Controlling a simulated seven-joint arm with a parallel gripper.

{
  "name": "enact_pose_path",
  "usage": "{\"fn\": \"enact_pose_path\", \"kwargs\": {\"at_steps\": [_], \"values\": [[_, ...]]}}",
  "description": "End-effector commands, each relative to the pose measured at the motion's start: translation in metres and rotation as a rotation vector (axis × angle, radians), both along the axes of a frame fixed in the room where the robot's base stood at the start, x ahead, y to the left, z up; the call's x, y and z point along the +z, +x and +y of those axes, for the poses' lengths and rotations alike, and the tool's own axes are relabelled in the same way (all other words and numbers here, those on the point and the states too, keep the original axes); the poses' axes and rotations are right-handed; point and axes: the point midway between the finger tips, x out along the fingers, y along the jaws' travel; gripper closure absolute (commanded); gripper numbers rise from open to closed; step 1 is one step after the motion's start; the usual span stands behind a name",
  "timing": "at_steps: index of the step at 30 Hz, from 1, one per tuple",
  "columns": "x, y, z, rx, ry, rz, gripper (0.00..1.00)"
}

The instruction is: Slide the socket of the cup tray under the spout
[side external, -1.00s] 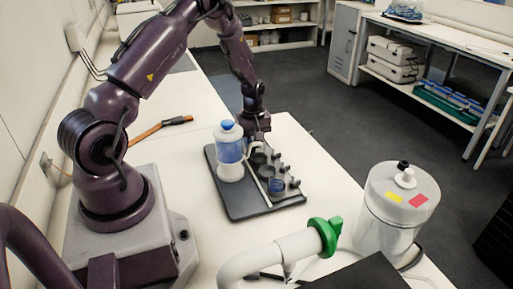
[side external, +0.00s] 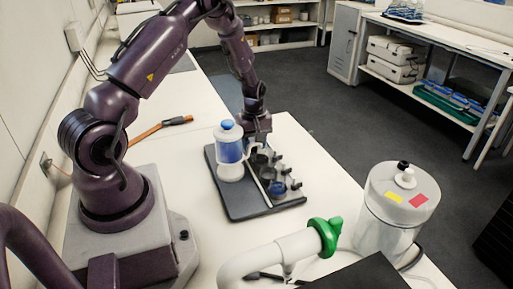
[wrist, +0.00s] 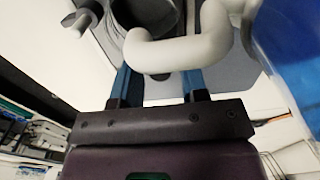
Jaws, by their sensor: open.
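The cup tray (side external: 268,187) is a narrow dark strip with several round dark cups and small knobs along its right side. It lies on a dark base board, right of the dispenser (side external: 229,150), a white and blue bottle with a blue cap. The front cup (side external: 278,187) looks bluish inside. The white spout (side external: 250,146) reaches from the dispenser toward the tray's far end; which socket it is over is unclear. My gripper (side external: 259,138) is open at that far end. In the wrist view, the bent white spout (wrist: 180,52) crosses in front of my parted fingers (wrist: 158,86), with a dark cup (wrist: 150,22) beyond.
The base board's (side external: 252,209) front part is bare. A pipe with a green collar (side external: 328,237) and a white canister (side external: 397,212) stand in front, to the right. An orange-handled tool (side external: 157,129) lies behind, to the left. The white table is mostly clear around the board.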

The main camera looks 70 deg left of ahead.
Motion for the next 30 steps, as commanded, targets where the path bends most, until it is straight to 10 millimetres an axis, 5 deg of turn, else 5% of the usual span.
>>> {"fn": "enact_pose_path", "kwargs": {"at_steps": [15, 30], "values": [[0.0, 0.001, 0.051, 0.002, 0.0, 0.001, 0.6], [0.004, 0.001, 0.057, 0.001, 0.001, 0.0, 0.6]]}}
